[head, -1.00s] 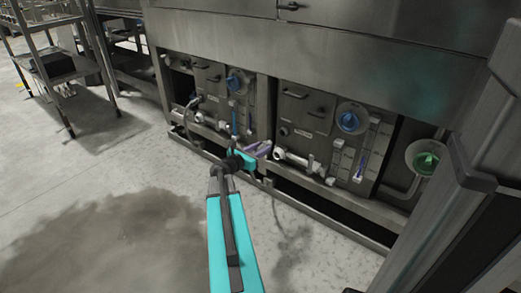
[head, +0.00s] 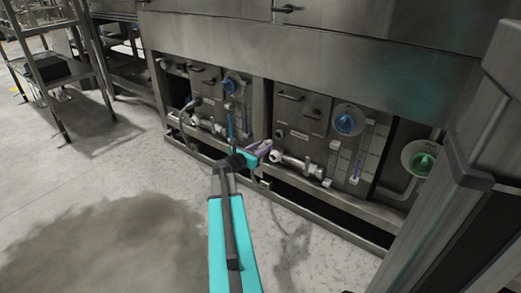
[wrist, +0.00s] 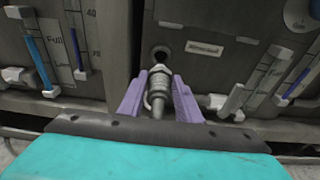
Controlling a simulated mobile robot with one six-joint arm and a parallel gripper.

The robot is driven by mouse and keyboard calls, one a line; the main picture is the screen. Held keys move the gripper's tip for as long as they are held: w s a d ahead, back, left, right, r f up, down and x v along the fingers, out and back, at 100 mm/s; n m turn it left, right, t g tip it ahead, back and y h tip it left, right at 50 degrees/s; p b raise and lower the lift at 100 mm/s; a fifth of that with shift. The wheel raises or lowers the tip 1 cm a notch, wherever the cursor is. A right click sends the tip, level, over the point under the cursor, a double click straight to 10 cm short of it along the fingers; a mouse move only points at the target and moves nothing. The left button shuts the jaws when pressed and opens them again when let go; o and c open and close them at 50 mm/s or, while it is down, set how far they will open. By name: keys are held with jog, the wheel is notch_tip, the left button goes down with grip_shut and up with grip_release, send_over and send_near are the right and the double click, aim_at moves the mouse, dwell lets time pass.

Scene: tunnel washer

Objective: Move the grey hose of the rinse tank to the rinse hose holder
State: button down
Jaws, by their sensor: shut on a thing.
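My gripper (head: 262,149) reaches low in front of the tank fronts in the head view. In the wrist view its two purple fingers (wrist: 158,100) are shut on the grey hose end (wrist: 158,84), a metallic coupling that points away from me. Just beyond its tip is a dark round opening (wrist: 161,54) in the panel, beside a small label too blurred to read. I cannot tell whether the tip touches it. In the head view a grey hose (head: 184,112) curves down in the left bay; its run to my gripper is not clear.
A blue knob (head: 346,123) and a green knob (head: 422,162) sit on the right panels. White pipe fittings (head: 302,165) and clear level gauges stand out near my gripper. A low frame rail (head: 330,205) runs along the floor. A shelf rack (head: 55,70) stands at the left; the floor is open.

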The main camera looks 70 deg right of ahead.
aim_at(269, 141)
jog(key=shift+r+b+x, duration=0.2)
jog(key=shift+b+x, duration=0.05)
jog(key=shift+x, duration=1.05)
jog(key=shift+r+b+x, duration=0.2)
jog(key=shift+x, duration=1.1)
jog(key=shift+d+p, duration=0.1)
jog(key=shift+p, duration=0.25)
jog(key=shift+s+d, duration=0.1)
jog(key=shift+d, duration=0.1)
jog(key=shift+s+d, duration=0.2)
jog(key=shift+d, duration=0.5)
jog(key=shift+s+d+p, duration=0.1)
jog(key=shift+d+p, duration=0.25)
jog(key=shift+p, duration=0.05)
jog(key=c, duration=1.2)
grip_release()
